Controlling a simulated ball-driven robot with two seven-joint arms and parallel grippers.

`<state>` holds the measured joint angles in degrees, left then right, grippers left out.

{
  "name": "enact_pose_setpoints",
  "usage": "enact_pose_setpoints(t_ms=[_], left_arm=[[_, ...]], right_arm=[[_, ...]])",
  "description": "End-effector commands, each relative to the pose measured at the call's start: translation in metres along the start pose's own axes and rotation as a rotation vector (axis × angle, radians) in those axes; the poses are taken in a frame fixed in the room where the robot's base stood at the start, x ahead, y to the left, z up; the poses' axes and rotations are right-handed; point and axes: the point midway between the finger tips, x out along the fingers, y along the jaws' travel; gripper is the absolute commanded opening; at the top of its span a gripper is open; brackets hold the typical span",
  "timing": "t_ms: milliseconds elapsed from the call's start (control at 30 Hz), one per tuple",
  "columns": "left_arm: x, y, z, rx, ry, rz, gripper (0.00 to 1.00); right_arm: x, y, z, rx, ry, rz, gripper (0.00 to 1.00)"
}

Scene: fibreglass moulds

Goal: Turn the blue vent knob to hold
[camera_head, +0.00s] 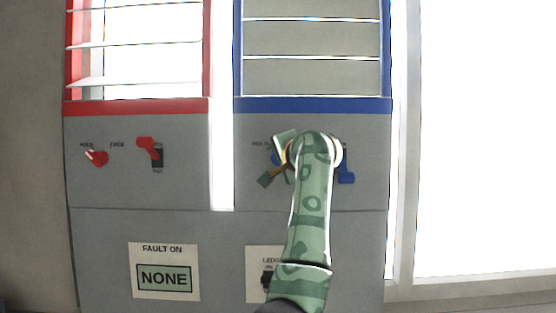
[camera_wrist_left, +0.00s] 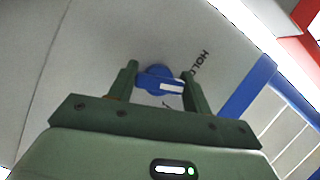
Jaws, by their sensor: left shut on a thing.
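The blue vent knob (camera_wrist_left: 153,75) sits on the grey panel below the blue-framed louvres. In the left wrist view it lies between the two fingers of my left gripper (camera_wrist_left: 160,76), which is shut on it. Its white pointer stripe (camera_wrist_left: 171,87) points right and slightly down, below the HOLD label (camera_wrist_left: 201,62). A second label is mostly hidden by the gripper. In the head view my left gripper (camera_head: 275,159) and forearm cover most of the knob, and only a little blue shows. My right gripper is in neither view.
A blue lever (camera_head: 346,172) stands just right of my left wrist, partly hidden. On the left panel are a red knob (camera_head: 97,158) and a red lever (camera_head: 149,149). My arm partly covers another sign (camera_head: 257,257).

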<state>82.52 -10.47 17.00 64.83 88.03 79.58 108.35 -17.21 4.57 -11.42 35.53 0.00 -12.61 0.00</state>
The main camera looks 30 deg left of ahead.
Motion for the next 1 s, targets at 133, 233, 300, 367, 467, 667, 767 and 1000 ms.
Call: enact_pose_setpoints(t_ms=[133,233,300,367,467,667,767,1000], left_arm=[[0.0002,0.0022,-0.0004,-0.119,0.000,0.056,0.26],[0.0003,0.0027,-0.0004,-0.190,-0.001,0.086,0.26],[0.0005,0.0029,-0.0001,-0.236,-0.002,0.106,0.26],[0.0005,0.0029,-0.0001,-0.272,-0.002,0.120,0.26],[0.0008,0.0036,0.0000,-0.321,-0.002,0.141,0.26],[0.0007,0.0043,-0.0001,-0.384,-0.002,0.168,0.26],[0.0008,0.0047,0.0000,-0.402,-0.003,0.175,0.26],[0.0009,0.0052,0.0002,-0.416,-0.003,0.181,0.26]], right_arm=[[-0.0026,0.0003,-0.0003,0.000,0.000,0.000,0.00],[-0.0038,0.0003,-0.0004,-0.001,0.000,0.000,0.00],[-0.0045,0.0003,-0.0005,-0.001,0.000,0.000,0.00],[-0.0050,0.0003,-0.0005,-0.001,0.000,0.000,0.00],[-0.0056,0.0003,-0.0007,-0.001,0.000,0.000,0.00],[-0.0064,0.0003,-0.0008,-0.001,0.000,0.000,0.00],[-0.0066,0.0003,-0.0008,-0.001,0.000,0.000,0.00],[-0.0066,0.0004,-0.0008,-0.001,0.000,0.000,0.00]])
